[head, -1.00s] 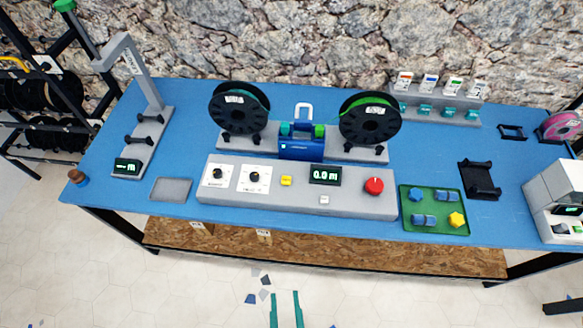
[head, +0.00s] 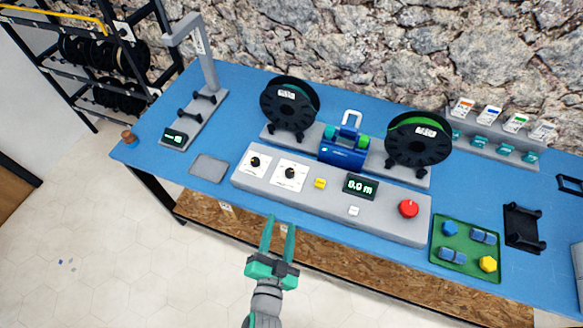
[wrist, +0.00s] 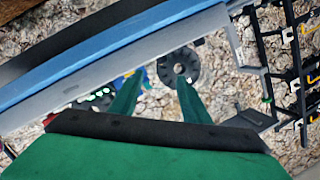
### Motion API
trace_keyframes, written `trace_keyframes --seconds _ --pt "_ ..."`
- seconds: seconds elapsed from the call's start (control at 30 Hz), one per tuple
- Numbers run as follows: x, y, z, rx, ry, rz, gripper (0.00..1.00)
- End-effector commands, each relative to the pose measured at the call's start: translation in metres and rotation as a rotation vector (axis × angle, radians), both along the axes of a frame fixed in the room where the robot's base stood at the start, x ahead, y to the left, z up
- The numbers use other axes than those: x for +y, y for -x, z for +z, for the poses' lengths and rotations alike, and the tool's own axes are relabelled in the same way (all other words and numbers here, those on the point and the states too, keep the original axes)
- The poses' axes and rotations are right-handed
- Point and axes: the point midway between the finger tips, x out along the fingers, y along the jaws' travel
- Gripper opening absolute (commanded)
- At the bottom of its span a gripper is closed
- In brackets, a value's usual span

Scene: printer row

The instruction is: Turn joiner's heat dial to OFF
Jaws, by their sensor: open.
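The blue joiner (head: 345,150) stands between two black spools at the back of the grey control console (head: 385,213). The console has two black dials on white plates: a left dial (head: 255,162) and a second dial (head: 290,173). Their labels are too small to read, so I cannot tell which is the heat dial or its setting. My gripper (head: 278,222) is open and empty, in front of the table's front edge and below the dials in the head view. In the wrist view its green fingers (wrist: 158,98) point towards a spool, with nothing between them.
A yellow button (head: 320,183), a display (head: 360,187), a white button (head: 354,211) and a red knob (head: 409,208) share the console. A grey pad (head: 210,168) lies left of it, a green tray (head: 467,268) right. Black spools (head: 290,103) rise behind.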

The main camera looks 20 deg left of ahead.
Motion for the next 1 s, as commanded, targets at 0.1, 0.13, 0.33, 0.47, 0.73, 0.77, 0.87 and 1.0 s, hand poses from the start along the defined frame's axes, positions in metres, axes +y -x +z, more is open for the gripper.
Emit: trace_keyframes --seconds 0.1,0.13,0.33,0.47,0.73,0.77,0.87,1.0 --pt "0.035 -0.041 0.017 -0.021 -0.096 0.071 0.43" --pt "0.045 -0.050 0.022 -0.023 -0.119 0.092 0.43" --pt "0.107 -0.100 0.057 -0.034 -0.233 0.254 0.43" --pt "0.146 -0.124 0.084 -0.036 -0.273 0.378 0.43" --pt "0.219 -0.150 0.134 -0.007 -0.268 0.651 0.43" --pt "0.226 -0.151 0.138 -0.001 -0.258 0.681 0.43" --pt "0.246 -0.153 0.150 0.024 -0.221 0.778 0.43" --pt "0.268 -0.152 0.159 0.075 -0.139 0.906 0.43"
